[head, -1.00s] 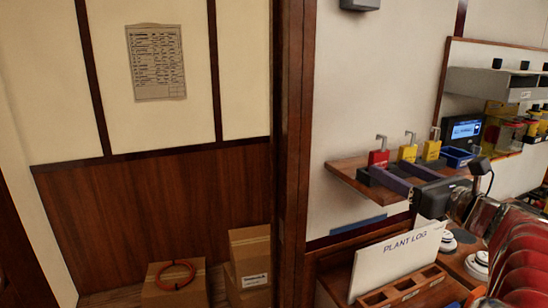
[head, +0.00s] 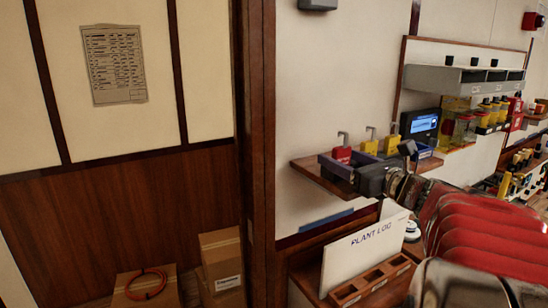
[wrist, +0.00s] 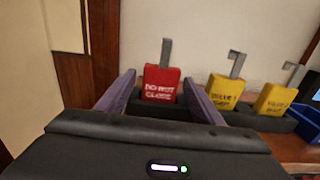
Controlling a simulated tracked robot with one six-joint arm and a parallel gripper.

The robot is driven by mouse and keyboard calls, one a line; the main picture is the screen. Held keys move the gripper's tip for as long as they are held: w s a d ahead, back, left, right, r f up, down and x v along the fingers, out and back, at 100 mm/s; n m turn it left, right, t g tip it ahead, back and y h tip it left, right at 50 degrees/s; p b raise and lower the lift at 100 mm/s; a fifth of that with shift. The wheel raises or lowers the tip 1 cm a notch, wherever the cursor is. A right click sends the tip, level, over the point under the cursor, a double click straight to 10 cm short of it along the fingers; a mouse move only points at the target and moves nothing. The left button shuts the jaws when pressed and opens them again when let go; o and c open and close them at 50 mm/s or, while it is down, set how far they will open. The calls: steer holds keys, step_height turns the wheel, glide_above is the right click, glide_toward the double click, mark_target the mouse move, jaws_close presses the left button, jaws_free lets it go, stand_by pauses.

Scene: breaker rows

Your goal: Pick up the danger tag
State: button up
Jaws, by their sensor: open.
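The red danger tag (head: 342,155), lettered "DO NOT CLOSE", stands upright in a dark holder on a wooden wall shelf, with a grey hook on top. In the wrist view the red tag (wrist: 161,85) is in the middle, between my two purple fingers. My gripper (head: 337,166) is open at the shelf, with a finger on either side of the tag in the picture. I cannot tell how far the tag reaches between the fingers. Two yellow tags (wrist: 225,92) (wrist: 275,99) with hooks stand to its right.
A blue bin (wrist: 304,117) and a device with a lit screen (head: 420,124) are right of the tags. Below the shelf are a "PLANT LOG" board (head: 362,252) and a slotted wooden box (head: 372,283). A dark wooden post (head: 256,150) stands at left.

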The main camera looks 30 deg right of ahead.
mark_target(345, 133)
steer(key=shift+c, duration=0.6)
steer(key=c, duration=1)
steer(key=shift+c, duration=0.2)
steer(key=shift+r, duration=0.1)
step_height(345, 133, up, 10)
steer(key=shift+f, duration=0.1)
